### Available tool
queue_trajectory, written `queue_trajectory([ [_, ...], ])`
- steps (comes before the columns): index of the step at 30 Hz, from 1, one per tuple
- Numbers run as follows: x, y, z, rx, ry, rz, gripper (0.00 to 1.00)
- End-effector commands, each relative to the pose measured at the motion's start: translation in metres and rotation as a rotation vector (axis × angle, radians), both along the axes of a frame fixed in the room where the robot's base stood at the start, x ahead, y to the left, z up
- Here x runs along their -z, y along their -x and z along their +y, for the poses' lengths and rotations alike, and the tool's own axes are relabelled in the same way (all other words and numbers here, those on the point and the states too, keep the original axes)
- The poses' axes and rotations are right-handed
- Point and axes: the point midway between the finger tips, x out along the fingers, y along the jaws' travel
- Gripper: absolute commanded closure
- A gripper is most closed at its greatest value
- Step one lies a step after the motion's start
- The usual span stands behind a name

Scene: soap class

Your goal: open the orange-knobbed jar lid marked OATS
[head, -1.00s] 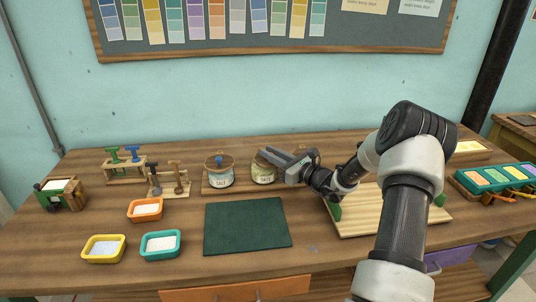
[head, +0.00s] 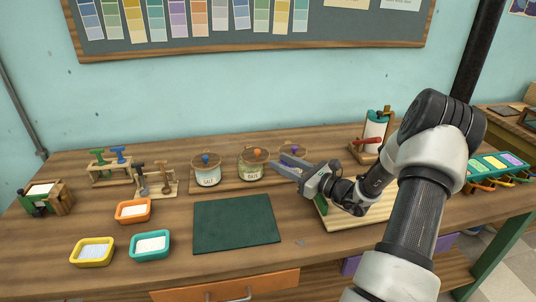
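The OATS jar (head: 254,171) stands in the middle of a wooden tray (head: 224,183) at the back of the table. Its wooden lid with an orange knob (head: 257,152) sits on top and looks closed. My gripper (head: 283,164) is just right of the jar, fingers pointing left toward it. A gap shows between the fingers, and nothing is seen between them. I cannot tell whether a fingertip touches the jar. A third jar with a purple knob (head: 295,148) stands behind my gripper and is mostly hidden.
The blue-knobbed SALT jar (head: 207,173) stands left of the OATS jar. A dark green mat (head: 236,223) lies clear in front. Orange (head: 133,210), yellow (head: 92,251) and teal (head: 150,245) trays are at left. A paper-roll stand (head: 374,135) stands behind my arm.

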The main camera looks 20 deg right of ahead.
Motion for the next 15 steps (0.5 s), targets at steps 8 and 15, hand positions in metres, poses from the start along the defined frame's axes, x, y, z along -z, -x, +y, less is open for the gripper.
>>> queue_trajectory([
  [8,-0.001,0.045,-0.023,0.002,0.000,-0.001,0.66],
  [15,0.000,0.055,-0.027,0.000,0.000,-0.001,0.66],
])
